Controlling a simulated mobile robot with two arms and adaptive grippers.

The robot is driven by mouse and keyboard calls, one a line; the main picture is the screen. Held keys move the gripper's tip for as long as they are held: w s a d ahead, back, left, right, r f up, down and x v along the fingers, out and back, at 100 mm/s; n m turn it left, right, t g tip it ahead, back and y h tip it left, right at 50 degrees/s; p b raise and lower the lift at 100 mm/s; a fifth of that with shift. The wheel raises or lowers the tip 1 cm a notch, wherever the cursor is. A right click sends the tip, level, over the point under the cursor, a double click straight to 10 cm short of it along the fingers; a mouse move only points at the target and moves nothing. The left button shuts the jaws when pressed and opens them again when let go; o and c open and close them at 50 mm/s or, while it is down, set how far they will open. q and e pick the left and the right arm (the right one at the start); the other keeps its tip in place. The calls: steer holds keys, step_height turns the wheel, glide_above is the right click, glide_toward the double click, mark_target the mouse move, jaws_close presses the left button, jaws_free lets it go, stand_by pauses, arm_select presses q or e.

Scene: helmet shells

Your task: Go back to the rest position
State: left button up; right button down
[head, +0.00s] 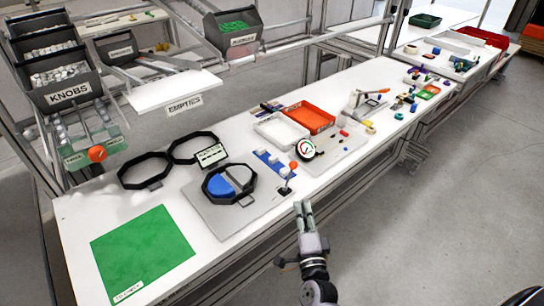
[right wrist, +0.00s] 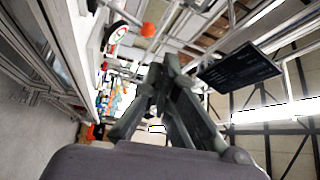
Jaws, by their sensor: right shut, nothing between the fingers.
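My right gripper (head: 304,212) is beside the front edge of the white workbench (head: 344,88) in the head view, fingers together and empty. The same gripper (right wrist: 168,72) fills the middle of the right wrist view, its fingertips meeting with nothing between them. Two helmet-like shells, one blue (head: 222,188) and one grey (head: 240,176), sit inside a black octagonal ring on a grey plate (head: 205,212), left of my gripper. My left gripper does not show in either view.
A green mat (head: 140,252) lies at the near left of the bench. Empty black rings (head: 145,170) lie behind the plate. A red tray (head: 310,117) and a white tray (head: 280,130) stand farther right. A KNOBS bin (head: 68,92) is at upper left. The floor (head: 440,220) at right is clear.

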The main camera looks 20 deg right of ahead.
steer(key=s+a+f+n+g+y, duration=0.2)
steer(key=s+a+f+n+g, duration=0.15)
steer(key=f, duration=0.65)
steer(key=s+a+f+n+g+y, duration=0.2)
steer(key=s+f+n, duration=0.3)
steer(key=f, duration=0.5)
steer(key=s+a+f+n+g+y, duration=0.2)
steer(key=s+f+n+g, duration=0.15)
steer(key=f, duration=0.65)
steer(key=s+d+f+n+g, duration=0.1)
steer(key=s+f+n+g, duration=0.2)
steer(key=s, duration=0.7)
steer(key=s+d+f+n+g, duration=0.2)
steer(key=s+f+n, duration=0.1)
steer(key=s+f, duration=0.5)
steer(key=s+d+f+n+g+h, duration=0.1)
steer(key=s+f, duration=0.5)
steer(key=s, duration=0.7)
steer(key=d+n+g, duration=0.1)
steer(key=n+g, duration=0.1)
steer(key=shift+d+f+n+g, duration=0.25)
steer(key=shift+n+g, duration=0.05)
steer(key=shift+n, duration=0.1)
steer(key=shift+f, duration=0.1)
